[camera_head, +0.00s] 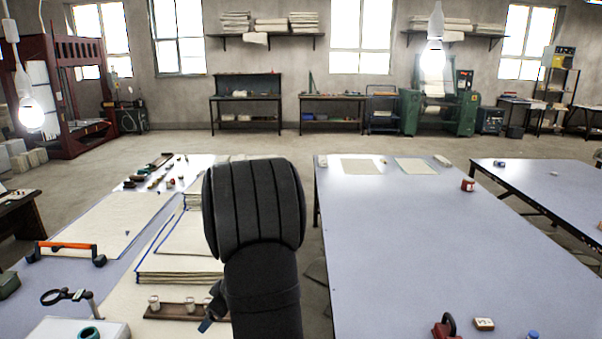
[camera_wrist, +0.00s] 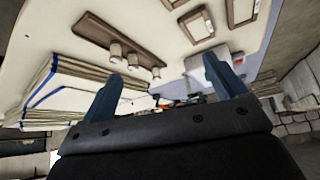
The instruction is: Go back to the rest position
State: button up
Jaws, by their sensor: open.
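My gripper shows in the wrist view (camera_wrist: 162,88) with its two blue fingers spread wide apart and nothing between them. In the head view my dark arm rises in the middle foreground and hides part of the left table; a bit of a blue finger (camera_head: 207,325) shows at its lower left edge. A stack of folded cream cloths with blue edges (camera_head: 180,262) lies on the left table, left of my arm. The stack also shows at the left of the wrist view (camera_wrist: 70,90), apart from the fingers.
A wooden strip with white pegs (camera_head: 172,309) lies before the stack. An orange-handled tool (camera_head: 66,248) and a magnifier (camera_head: 65,296) stand at left. The right table (camera_head: 430,240) is mostly clear, with a red item (camera_head: 446,327) at its front. A floor gap separates the tables.

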jog(key=w+d+m, duration=0.1)
jog(key=w+d, duration=0.5)
jog(key=d, duration=0.1)
jog(key=shift+w+d+r+m+t, duration=0.15)
jog(key=shift+w+d+m+t, duration=0.15)
jog(key=shift+t, duration=0.1)
